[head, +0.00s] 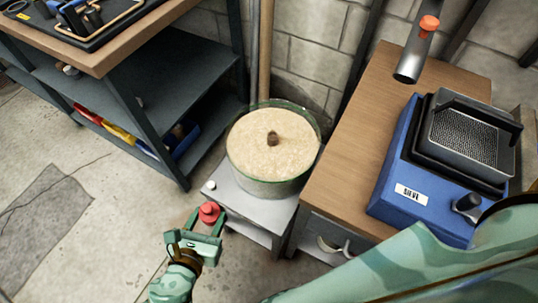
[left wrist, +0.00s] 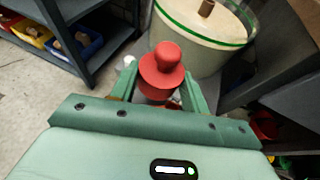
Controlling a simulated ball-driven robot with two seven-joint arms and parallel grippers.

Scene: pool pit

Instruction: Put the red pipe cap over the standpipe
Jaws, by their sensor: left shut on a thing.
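The red pipe cap (head: 209,212) is between the fingers of my left gripper (head: 207,232), which is shut on it. In the left wrist view the cap (left wrist: 161,72) shows a rounded knob on a wider flange, and the fingers (left wrist: 160,93) flank its lower part. The standpipe (head: 272,138) appears to be the short brown stub rising from the middle of the sand in a round, green-rimmed tub (head: 255,181). It also shows at the top of the left wrist view (left wrist: 206,8). The cap is apart from the stub, in front and left of the tub. My right gripper is out of view.
The tub stands on a low grey stand (head: 229,190) with a small white knob (head: 210,185) at its left corner. A wooden-topped bench (head: 345,165) with a blue sieve machine (head: 395,185) stands right. A shelf unit (head: 160,95) stands left. A metal tube (head: 413,65) overhangs the bench.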

